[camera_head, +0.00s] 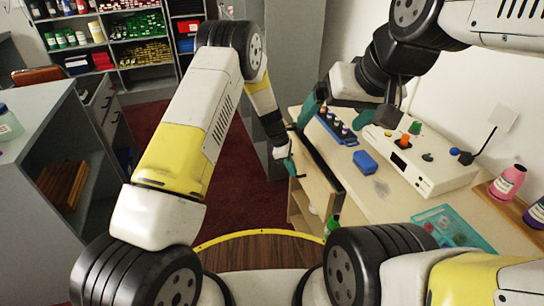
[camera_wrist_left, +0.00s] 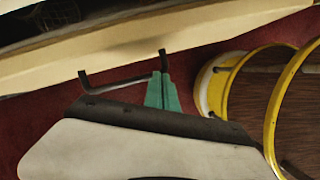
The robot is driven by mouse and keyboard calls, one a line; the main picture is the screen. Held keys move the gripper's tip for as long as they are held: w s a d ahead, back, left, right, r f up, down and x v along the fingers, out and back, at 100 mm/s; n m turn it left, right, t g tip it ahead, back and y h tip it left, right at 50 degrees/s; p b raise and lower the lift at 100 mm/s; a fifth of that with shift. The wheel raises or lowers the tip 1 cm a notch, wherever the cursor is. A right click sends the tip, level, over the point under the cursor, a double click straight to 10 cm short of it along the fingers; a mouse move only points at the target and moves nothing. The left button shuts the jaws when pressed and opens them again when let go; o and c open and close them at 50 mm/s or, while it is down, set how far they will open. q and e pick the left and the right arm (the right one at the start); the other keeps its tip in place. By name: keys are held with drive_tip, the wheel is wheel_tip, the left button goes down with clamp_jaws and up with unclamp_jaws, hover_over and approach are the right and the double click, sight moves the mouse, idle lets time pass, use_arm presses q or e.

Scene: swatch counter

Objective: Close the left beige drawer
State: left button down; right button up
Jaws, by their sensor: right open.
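The left beige drawer (camera_head: 318,186) stands partly open at the near side of the counter, its dark inside showing along the top. Its dark bar handle (camera_wrist_left: 120,83) crosses below the beige drawer front (camera_wrist_left: 180,43) in the left wrist view. My left gripper (camera_head: 286,162) is at the outer face of the drawer. Its teal fingers (camera_wrist_left: 163,92) are together at the right end of the handle and overlap the bar. I cannot tell whether the bar is between them. My right gripper (camera_head: 338,112) is open and empty above the counter, its teal fingers wide apart.
A grey shelf unit (camera_head: 40,125) stands at left. Red floor lies between.

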sight(304, 165)
use_arm(q)
drive_tip(key=shift+w+d+f, duration=0.1)
drive_tip(key=shift+w+d, duration=0.15)
drive_tip(key=shift+d, duration=0.6)
drive_tip(key=shift+w+d+r, duration=0.1)
drive_tip(key=shift+w+d, duration=0.1)
drive_tip(key=shift+d, duration=0.6)
drive_tip(key=shift+w+d+f, duration=0.1)
drive_tip(key=shift+w+d, duration=0.15)
drive_tip(key=shift+d, duration=0.6)
